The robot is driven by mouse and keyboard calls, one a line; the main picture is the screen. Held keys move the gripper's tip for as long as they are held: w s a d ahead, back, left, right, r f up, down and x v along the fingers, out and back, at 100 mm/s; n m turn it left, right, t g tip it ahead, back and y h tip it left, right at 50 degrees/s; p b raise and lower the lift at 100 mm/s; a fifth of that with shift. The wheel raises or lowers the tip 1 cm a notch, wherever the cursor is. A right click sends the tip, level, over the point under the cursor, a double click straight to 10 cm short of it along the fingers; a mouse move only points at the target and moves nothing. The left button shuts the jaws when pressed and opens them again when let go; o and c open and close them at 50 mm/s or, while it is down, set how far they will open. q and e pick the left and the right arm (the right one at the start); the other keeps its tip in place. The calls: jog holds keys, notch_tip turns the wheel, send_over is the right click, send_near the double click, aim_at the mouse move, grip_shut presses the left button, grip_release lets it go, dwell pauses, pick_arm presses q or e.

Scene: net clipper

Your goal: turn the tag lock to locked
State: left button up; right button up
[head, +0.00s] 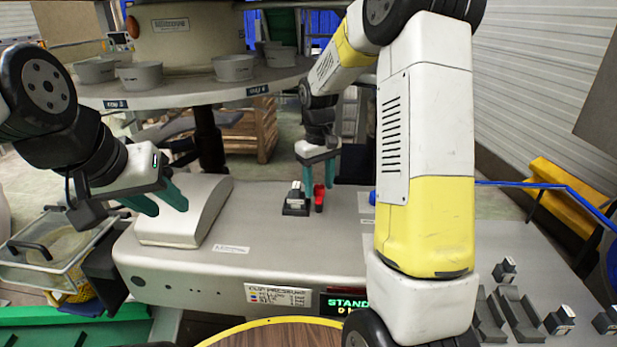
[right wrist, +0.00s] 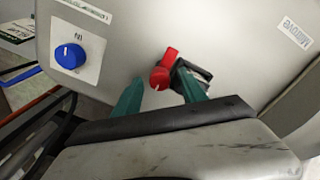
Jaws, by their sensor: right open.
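The red knob, apparently the tag lock (head: 319,197), stands on the grey machine top (head: 270,240), close beside a small black-and-white block (head: 295,200). In the right wrist view the red knob (right wrist: 163,72) has a white mark on its round face and sits between my fingertips. My right gripper (head: 319,182) is open and points down at it, one finger on each side. Contact cannot be told. In the right wrist view the right finger partly covers the black block (right wrist: 198,72). My left gripper (head: 160,203) is open and empty in front of the pale curved cover (head: 195,215).
A blue knob (right wrist: 68,55) on a white plate lies to the left in the right wrist view. Several grey bowls (head: 233,67) stand on the round table behind. Black-and-white blocks (head: 505,270) and grey holders stand at the right. The machine top left of the red knob is mostly clear.

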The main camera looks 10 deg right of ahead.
grip_shut()
jog(key=shift+m, duration=0.3)
jog(key=m, duration=0.9)
jog(key=shift+w, duration=0.1)
jog(key=m, duration=0.4)
jog(key=shift+m, duration=0.3)
jog(key=shift+m+g, duration=0.3)
jog(key=shift+m, duration=1.6)
jog(key=shift+d, duration=0.1)
